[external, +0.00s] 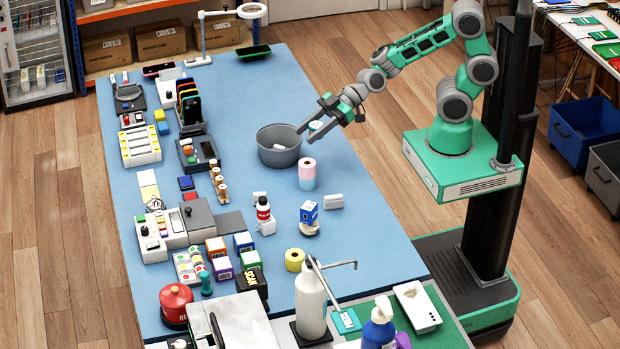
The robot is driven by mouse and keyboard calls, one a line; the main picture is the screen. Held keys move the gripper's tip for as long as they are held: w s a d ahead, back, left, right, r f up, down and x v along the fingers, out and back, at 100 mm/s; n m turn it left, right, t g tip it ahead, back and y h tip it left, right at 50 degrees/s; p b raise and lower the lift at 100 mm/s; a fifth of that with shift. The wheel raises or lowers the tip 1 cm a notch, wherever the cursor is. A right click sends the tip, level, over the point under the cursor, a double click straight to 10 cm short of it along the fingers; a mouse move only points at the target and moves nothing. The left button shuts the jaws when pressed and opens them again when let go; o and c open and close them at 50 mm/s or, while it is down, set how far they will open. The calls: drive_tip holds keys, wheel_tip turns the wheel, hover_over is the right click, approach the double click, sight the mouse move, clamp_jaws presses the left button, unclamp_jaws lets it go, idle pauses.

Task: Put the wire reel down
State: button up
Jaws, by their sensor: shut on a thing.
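My gripper (307,134) is over the blue table, at the right rim of a grey pot. It is shut on a small pale thing, taken as the wire reel (315,125), which shows between the fingers. The fingers hide much of it, and its shape is too small to make out. It appears held above the table, but the exact height cannot be told.
The grey pot (263,152) has a small white thing inside. A pink and blue roll (307,175) stands just below the gripper in the picture. A white block (333,201) lies nearby. The blue table (375,240) is bare along its right side. Many items crowd its left side.

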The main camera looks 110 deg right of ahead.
wheel_tip(320, 180, up, 4)
drive_tip(key=m+g+h+b, duration=0.5)
drive_tip(key=m+h+b, duration=1)
hover_over(238, 179)
wheel_tip(238, 179, down, 18)
drive_tip(key=shift+d+f, duration=0.1)
drive_tip(key=shift+f, duration=0.1)
wheel_tip(238, 179, down, 3)
drive_tip(key=shift+r, duration=0.15)
drive_tip(key=shift+f+b, duration=0.8)
drive_tip(key=o, duration=1.3)
drive_tip(key=shift+o, duration=0.2)
drive_tip(key=shift+r, duration=0.1)
